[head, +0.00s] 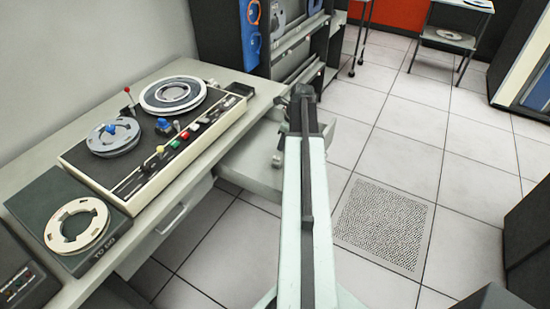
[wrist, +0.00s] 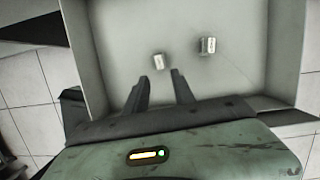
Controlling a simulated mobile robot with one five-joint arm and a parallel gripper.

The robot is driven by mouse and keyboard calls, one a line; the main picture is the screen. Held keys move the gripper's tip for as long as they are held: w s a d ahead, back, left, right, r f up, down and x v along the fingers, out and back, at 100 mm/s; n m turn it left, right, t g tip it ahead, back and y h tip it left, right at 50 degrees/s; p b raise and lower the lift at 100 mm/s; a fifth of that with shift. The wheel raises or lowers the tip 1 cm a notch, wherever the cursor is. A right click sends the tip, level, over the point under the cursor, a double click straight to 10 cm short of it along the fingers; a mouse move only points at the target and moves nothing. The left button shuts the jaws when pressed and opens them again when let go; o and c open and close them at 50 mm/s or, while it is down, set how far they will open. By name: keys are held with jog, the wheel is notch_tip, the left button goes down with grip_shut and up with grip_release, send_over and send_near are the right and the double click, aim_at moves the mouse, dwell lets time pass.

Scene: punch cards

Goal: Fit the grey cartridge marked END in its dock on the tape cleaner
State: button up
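Two small grey cartridges lie in an open light drawer (wrist: 112,40) in the wrist view. One cartridge (wrist: 158,60) is just beyond my fingertips, nearly between them in the picture. The other cartridge (wrist: 208,46) is further right. Both have pale labels too small to read, so I cannot tell which is marked END. My gripper (wrist: 159,75) is open, with nothing between its fingers. In the head view the tape cleaner (head: 118,183) stands on the desk at left with two reels on top. I cannot make out its dock. My gripper's fingers are not visible there.
The drawer (head: 250,166) is pulled out from the desk (head: 150,228); its walls surround the cartridges. A dark TO DO board (head: 38,200) with a reel (head: 77,225) lies at the front left. A shelf rack (head: 300,55) stands behind.

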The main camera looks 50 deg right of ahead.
aim_at(278, 158)
jog(key=b+x, duration=0.8)
jog(key=x, duration=0.1)
jog(key=shift+f+b, duration=0.2)
jog(key=shift+b, duration=0.1)
jog(key=shift+r, duration=0.1)
grip_shut()
dwell(1.0)
jog(key=shift+w+a+p+v, duration=0.1)
jog(key=shift+w+p+v, duration=0.1)
jog(key=shift+p+v, duration=0.85)
jog(key=shift+w+a+p+v, duration=0.1)
jog(key=shift+w+p+v, duration=0.15)
jog(key=shift+p+v, duration=0.7)
jog(key=shift+w+a+p+v, duration=0.1)
jog(key=shift+w+p+v, duration=0.1)
jog(key=shift+p+v, duration=0.85)
jog(key=shift+r, duration=0.15)
jog(key=w+p+v, duration=0.1)
jog(key=p+v, duration=0.5)
jog(key=p, duration=0.1)
jog(key=shift+w+a+r, duration=0.25)
jog(key=shift+r, duration=0.25)
